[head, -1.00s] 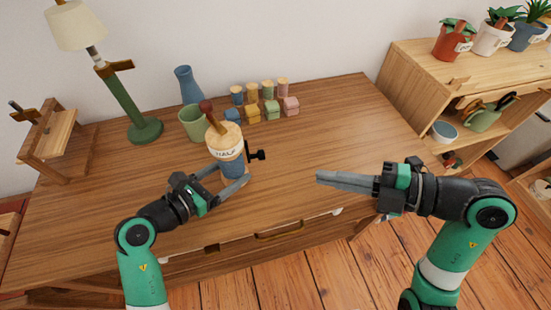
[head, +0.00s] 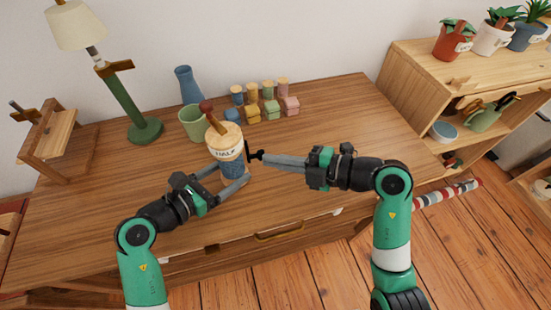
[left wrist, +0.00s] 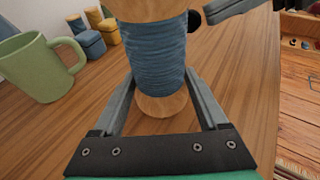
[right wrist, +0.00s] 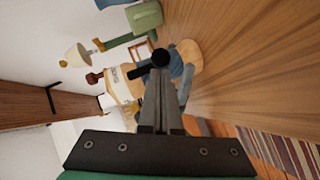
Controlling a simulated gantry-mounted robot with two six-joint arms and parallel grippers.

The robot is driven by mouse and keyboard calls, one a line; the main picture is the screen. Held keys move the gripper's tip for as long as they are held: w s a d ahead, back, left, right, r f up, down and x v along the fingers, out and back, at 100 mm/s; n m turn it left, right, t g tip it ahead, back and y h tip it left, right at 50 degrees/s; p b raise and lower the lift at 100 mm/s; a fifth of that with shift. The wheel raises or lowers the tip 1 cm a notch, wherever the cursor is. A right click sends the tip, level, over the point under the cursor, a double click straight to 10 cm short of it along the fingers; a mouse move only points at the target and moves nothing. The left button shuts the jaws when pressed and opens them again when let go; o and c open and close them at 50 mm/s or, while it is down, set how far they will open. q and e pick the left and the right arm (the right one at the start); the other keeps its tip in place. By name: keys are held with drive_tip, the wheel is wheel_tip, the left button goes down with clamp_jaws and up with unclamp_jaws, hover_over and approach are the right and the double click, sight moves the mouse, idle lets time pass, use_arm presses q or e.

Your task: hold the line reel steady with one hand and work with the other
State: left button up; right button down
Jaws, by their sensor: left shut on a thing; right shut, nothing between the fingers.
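The line reel (head: 229,150) stands upright on the wooden desk, with a wooden top, a lettered cream band and blue line wound below. It also shows in the left wrist view (left wrist: 158,55) and the right wrist view (right wrist: 180,72). My left gripper (head: 234,183) is shut on the reel's lower part, one finger on each side. A black crank (head: 255,155) sticks out from the reel's right side. My right gripper (head: 264,161) is shut and empty, its fingertips at the crank's knob (right wrist: 160,57). I cannot tell whether they touch it.
A green mug (head: 193,122) and a blue vase (head: 187,84) stand behind the reel. Several small coloured containers (head: 271,109) sit at the back. A green lamp (head: 128,105) and a wooden stand (head: 55,145) are at left. The desk's right side is clear.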

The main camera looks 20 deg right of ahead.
use_arm(q)
drive_tip(key=shift+f, duration=0.1)
use_arm(e)
drive_tip(key=shift+f+n, duration=0.1)
drive_tip(key=shift+n, duration=0.2)
drive_tip(key=shift+w+n+t+y, duration=0.1)
drive_tip(key=shift+n+t+y, duration=0.2)
drive_tip(key=shift+t, duration=0.1)
